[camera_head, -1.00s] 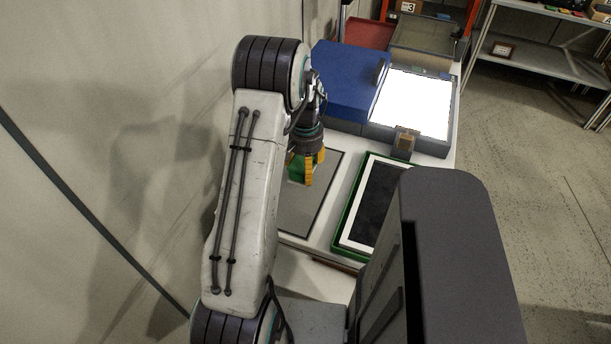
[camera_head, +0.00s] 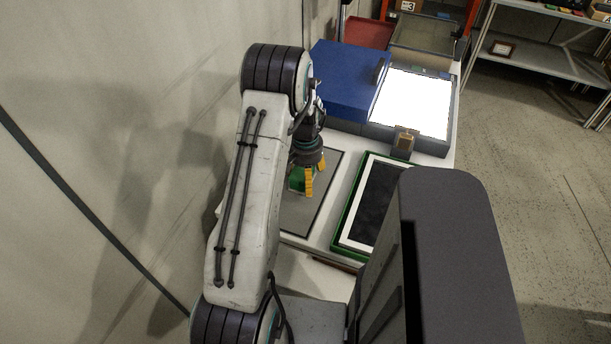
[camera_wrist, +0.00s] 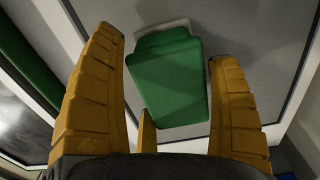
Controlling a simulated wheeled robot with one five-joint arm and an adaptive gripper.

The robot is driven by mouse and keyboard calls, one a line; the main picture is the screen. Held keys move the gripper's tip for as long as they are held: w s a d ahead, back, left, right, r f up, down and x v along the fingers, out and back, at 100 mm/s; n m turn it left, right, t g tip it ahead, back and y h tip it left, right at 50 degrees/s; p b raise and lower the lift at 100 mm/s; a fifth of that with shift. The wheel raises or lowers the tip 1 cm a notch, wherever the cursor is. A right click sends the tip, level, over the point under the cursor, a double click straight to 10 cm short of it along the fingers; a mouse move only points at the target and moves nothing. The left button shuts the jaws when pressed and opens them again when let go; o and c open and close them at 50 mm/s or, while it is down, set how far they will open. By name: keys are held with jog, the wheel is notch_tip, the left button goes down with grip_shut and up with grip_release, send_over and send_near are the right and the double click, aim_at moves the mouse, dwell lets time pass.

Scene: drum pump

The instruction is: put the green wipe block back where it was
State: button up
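In the head view the green block (camera_head: 296,182) shows below my gripper (camera_head: 303,180), partly hidden by a yellow finger. It is over the grey mat (camera_head: 318,208). I cannot tell whether its underside touches the mat.
Right of the mat lies a green-edged tray with a white frame and dark panel (camera_head: 376,205). Behind stand a blue box (camera_head: 345,82) and a bright white panel (camera_head: 415,103) with a small brown block (camera_head: 403,142) at its front. A wall is close on the left.

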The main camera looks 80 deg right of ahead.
jog(key=o, duration=0.3)
jog(key=shift+r, duration=0.1)
notch_tip(320, 180, up, 12)
dwell(0.7)
jog(key=shift+a, duration=0.1)
dwell(0.7)
